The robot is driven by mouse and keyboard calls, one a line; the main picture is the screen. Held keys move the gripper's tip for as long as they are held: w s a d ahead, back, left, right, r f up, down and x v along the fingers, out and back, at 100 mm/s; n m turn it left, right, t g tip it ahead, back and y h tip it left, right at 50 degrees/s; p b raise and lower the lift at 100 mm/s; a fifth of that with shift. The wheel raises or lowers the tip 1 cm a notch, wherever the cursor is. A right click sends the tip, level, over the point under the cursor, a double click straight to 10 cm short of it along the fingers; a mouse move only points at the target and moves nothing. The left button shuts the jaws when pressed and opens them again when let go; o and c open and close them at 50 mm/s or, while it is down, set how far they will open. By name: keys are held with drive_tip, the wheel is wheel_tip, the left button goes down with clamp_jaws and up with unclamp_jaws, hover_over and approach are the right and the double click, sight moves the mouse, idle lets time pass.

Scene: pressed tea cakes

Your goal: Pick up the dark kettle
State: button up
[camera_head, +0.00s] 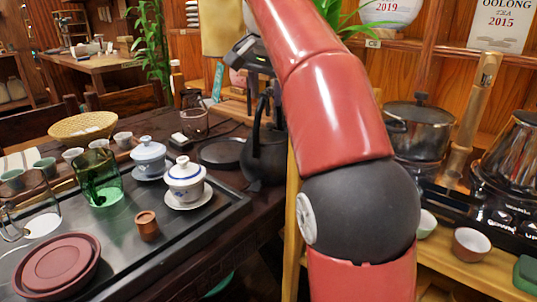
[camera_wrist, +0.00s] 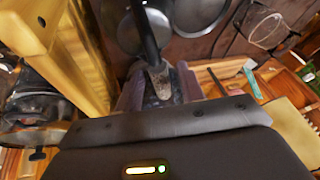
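The dark kettle (camera_head: 265,150) stands upright on the dark table, near the tray's right end. Its handle rises above it, and my red arm hides part of its right side. My gripper (camera_head: 258,60) is above the kettle in the head view, partly hidden behind my arm. In the wrist view, a dark upright bar with a worn, pale end, which looks like the kettle's handle (camera_wrist: 147,38), reaches between the two fingers of my gripper (camera_wrist: 160,88). The fingers stand apart with room on both sides of the bar. I see no grip on it.
A tea tray (camera_head: 125,262) holds lidded cups, a green glass (camera_head: 98,180) and a small brown cup (camera_head: 147,226). A round dark plate (camera_head: 222,152) lies left of the kettle. A wooden shelf with a steel pot (camera_head: 418,128) is at right. A wooden post (camera_wrist: 85,50) is close at left in the wrist view.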

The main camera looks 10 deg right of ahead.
sight(269, 134)
drive_tip(key=x, duration=0.3)
drive_tip(key=shift+w+f+b, duration=0.1)
drive_tip(key=shift+f+b, duration=0.1)
drive_tip(key=shift+b, duration=0.2)
clamp_jaws()
drive_tip(key=shift+r, duration=0.1)
drive_tip(key=shift+r, duration=0.1)
idle(0.8)
